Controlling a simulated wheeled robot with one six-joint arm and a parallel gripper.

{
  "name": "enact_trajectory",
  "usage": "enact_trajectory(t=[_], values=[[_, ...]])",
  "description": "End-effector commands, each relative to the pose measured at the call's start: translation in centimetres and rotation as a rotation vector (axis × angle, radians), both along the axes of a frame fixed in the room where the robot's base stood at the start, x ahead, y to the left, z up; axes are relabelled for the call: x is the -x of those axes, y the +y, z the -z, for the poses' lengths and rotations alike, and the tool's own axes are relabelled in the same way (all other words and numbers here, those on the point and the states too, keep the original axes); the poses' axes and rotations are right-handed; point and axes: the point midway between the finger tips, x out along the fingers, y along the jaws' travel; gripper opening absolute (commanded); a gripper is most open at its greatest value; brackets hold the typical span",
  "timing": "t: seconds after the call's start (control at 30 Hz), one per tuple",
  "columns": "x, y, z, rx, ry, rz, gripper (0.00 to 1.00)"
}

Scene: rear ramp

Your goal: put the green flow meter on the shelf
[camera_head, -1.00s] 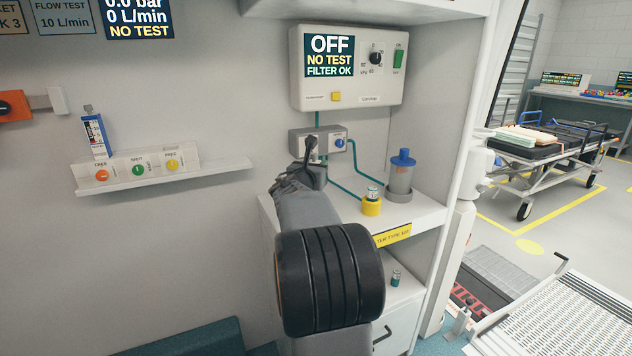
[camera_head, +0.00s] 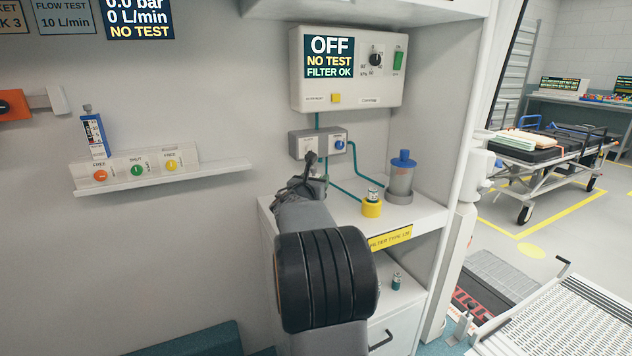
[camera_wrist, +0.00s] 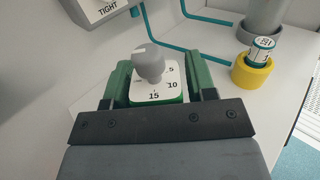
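The green flow meter (camera_wrist: 157,80) shows in the wrist view, with a grey knob, a white dial face marked 5, 10 and 15, and a green body edge. My gripper (camera_wrist: 160,84) has a green-padded finger on each side of it and appears shut on it. In the head view my gripper (camera_head: 312,165) is near the back left of the cabinet shelf (camera_head: 408,217), and my arm hides the flow meter. The shelf also shows in the wrist view (camera_wrist: 215,75). I cannot tell whether the meter's underside touches it.
A yellow ring with a small canister (camera_head: 371,207) and a grey cylinder with a blue cap (camera_head: 401,178) stand on the shelf's right. A valve box (camera_head: 318,142) with teal hoses is behind. A wall ledge (camera_head: 215,172) at left carries three knobs and a blue meter.

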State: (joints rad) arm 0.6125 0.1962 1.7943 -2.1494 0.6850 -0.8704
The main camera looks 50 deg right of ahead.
Motion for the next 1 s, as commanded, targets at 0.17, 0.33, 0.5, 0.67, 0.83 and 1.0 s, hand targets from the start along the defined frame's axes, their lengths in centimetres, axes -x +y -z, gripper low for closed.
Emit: enact_trajectory(t=[0.17, 0.33, 0.5, 0.67, 0.83, 1.0], values=[[0.0, 0.0, 0.0, 0.0, 0.0, 0.0, 0.64], [0.0, 0.0, -0.1, 0.0, 0.0, 0.0, 0.64], [0.3, 0.8, -0.3, 0.0, 0.0, -0.001, 0.64], [1.4, 3.5, -0.4, 0.001, 0.0, -0.003, 0.64], [2.7, 6.6, -0.4, 0.0, 0.0, -0.004, 0.64], [3.7, 9.0, -0.4, 0.001, -0.001, -0.002, 0.64]])
